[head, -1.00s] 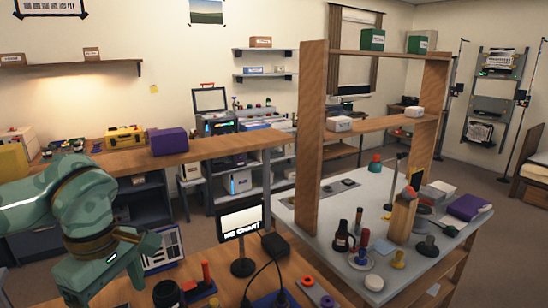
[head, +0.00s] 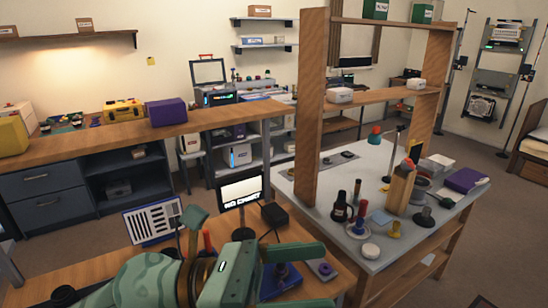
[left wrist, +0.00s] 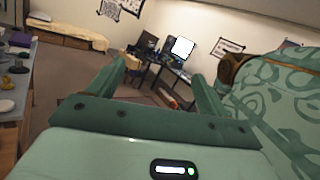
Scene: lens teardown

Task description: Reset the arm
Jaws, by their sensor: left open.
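My left arm comes in along the bottom of the head view, over the near wooden bench (head: 135,278). My left gripper (head: 325,276) points to the right, with its two green fingers apart and nothing between them. In the left wrist view the gripper (left wrist: 158,70) is also open and empty, with open floor and distant furniture beyond it. The arm hides part of the bench and some items on it. My right gripper is in neither view.
A small monitor (head: 242,190) and a striped panel (head: 152,219) stand on the near bench behind my arm. To the right, a grey-topped table (head: 345,190) with wooden shelving holds bottles and small parts.

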